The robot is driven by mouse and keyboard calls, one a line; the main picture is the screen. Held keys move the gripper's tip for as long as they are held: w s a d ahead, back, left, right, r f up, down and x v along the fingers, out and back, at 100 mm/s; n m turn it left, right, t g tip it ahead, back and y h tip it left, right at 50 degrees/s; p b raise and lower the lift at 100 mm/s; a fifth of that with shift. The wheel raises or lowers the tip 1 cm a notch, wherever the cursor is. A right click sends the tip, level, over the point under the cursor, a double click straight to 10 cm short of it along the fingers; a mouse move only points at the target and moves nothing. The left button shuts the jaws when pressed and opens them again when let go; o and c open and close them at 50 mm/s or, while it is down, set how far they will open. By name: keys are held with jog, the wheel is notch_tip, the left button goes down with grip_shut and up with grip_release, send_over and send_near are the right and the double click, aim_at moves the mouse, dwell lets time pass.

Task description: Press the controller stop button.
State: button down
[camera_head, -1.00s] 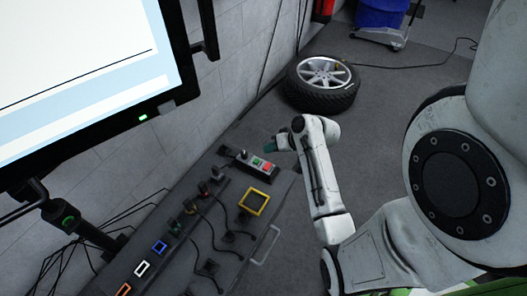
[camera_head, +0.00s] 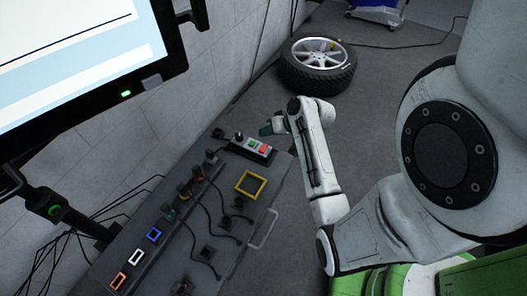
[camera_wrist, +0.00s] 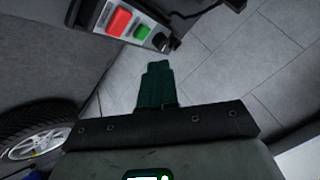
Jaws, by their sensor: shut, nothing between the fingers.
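The controller (camera_head: 240,148) is a grey box with a green button (camera_head: 251,143), a red button (camera_head: 263,149) and a black knob, at the far end of the dark bench. The wrist view shows its red button (camera_wrist: 119,20) and green button (camera_wrist: 142,32) at the top. My gripper (camera_head: 266,129), with dark green fingers, is shut and empty. It shows just beyond the controller in the head view. In the wrist view its fingertips (camera_wrist: 158,66) point up the picture, below the green button and apart from it. Which button is the stop is not readable.
The bench (camera_head: 225,255) also holds a yellow frame (camera_head: 250,184), several cables and small coloured frames. A monitor (camera_head: 80,60) hangs at the left. A wheel (camera_head: 316,65) lies on the floor beyond. Floor right of the bench is clear around my arm.

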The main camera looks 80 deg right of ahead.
aim_at(266, 149)
notch_tip(266, 149, down, 3)
jog(key=shift+f+b, duration=0.1)
jog(key=shift+b, duration=0.95)
jog(key=shift+f+b, duration=0.55)
jog(key=shift+f, duration=0.55)
jog(key=shift+f, duration=0.15)
jog(key=shift+f, duration=0.25)
jog(key=shift+f, duration=0.5)
dwell(1.0)
jog(key=shift+r, duration=0.15)
jog(key=shift+r+p, duration=0.75)
jog(key=shift+r, duration=0.1)
